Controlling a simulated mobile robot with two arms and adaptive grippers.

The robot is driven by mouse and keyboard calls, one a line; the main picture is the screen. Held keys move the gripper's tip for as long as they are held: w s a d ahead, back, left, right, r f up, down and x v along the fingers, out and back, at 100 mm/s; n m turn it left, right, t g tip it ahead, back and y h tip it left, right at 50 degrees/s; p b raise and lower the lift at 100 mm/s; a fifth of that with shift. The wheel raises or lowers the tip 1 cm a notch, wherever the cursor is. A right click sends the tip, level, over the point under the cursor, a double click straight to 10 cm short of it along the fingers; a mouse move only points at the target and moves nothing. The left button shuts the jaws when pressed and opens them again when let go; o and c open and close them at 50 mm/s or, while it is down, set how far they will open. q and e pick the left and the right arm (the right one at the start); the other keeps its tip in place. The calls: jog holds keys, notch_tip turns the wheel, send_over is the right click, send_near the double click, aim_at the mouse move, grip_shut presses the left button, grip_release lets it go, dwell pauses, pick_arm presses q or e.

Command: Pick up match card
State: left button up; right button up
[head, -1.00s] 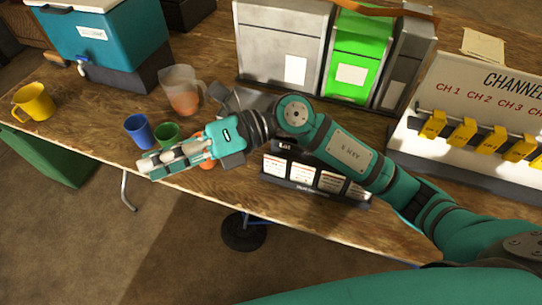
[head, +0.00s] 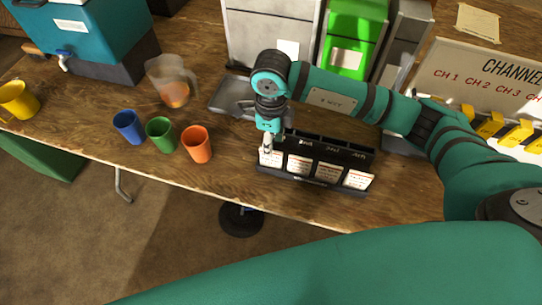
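A black card rack (head: 318,181) stands near the front edge of the table, with several white printed cards in a row along its front. The leftmost card (head: 273,160) is partly covered by my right gripper; the other cards, such as the rightmost card (head: 357,180), show clearly. Their small print is too small to read, so I cannot tell which one is the match card. My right gripper (head: 267,149) points down at the rack's left end, over the leftmost card. Its fingers look narrow from this side, and their gap is hidden. My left gripper is out of view.
Blue (head: 128,126), green (head: 160,134) and orange (head: 197,144) cups stand left of the rack. A measuring jug (head: 172,80) stands behind them. Grey and green dispensers (head: 352,40) stand behind the rack. A channel board (head: 480,85) with yellow pieces is at right.

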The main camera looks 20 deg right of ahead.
aim_at(271, 158)
notch_tip(271, 158, down, 3)
jog(key=shift+f, duration=0.1)
notch_tip(271, 158, down, 5)
jog(key=shift+r+p, duration=0.15)
jog(key=shift+p, duration=0.85)
jog(key=shift+f, duration=0.3)
grip_shut()
